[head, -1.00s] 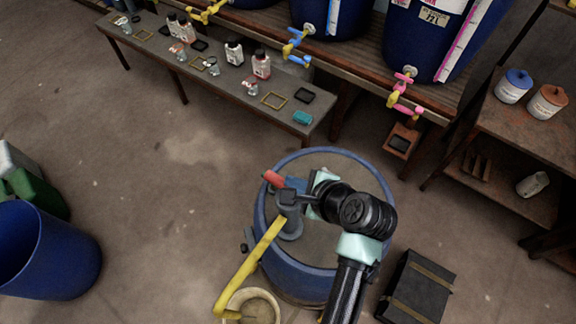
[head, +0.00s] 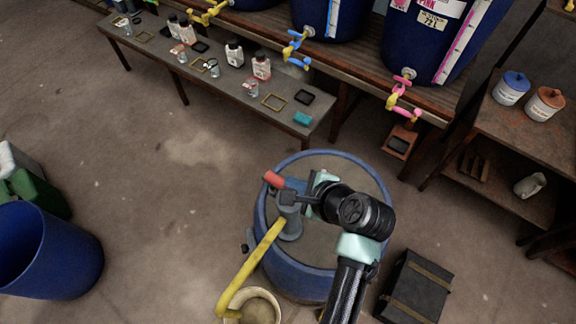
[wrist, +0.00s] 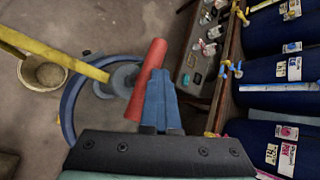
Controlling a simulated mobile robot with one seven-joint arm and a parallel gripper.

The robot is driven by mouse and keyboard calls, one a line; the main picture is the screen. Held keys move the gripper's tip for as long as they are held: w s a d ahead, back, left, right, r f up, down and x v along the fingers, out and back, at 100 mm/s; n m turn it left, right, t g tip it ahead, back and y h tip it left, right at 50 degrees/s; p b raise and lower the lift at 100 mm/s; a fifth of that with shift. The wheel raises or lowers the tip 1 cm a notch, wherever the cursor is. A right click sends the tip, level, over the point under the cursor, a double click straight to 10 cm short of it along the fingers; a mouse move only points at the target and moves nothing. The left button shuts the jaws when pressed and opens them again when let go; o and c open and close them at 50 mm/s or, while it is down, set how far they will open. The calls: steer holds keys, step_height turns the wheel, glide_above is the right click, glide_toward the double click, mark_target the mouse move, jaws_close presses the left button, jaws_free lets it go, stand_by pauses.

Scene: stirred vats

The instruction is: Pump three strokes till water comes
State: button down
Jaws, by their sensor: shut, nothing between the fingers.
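A grey hand pump (head: 289,222) stands upright on the blue drum (head: 262,215). A dark lever leads from its top to a red grip (head: 273,179). A yellow hose (head: 250,268) runs from the pump down to a pale bucket (head: 258,304); no water is visible at its end. My gripper (head: 293,185) is at the lever, its blue fingers together beside the red grip. In the wrist view the red grip (wrist: 147,80) slants just left of my shut fingers (wrist: 160,95), not between them; whether they touch it I cannot tell. My wrist hides part of the drum top.
A low bench (head: 225,85) with bottles and small trays stands behind, below blue vats (head: 425,50) with coloured taps. A dark case (head: 415,288) lies right of the drum. A blue bin (head: 45,255) stands at left. Open floor lies between.

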steer(key=shift+r+p, duration=2.6)
steer(key=shift+p, duration=0.2)
steer(key=shift+r+p, duration=0.6)
steer(key=shift+r, duration=2.4)
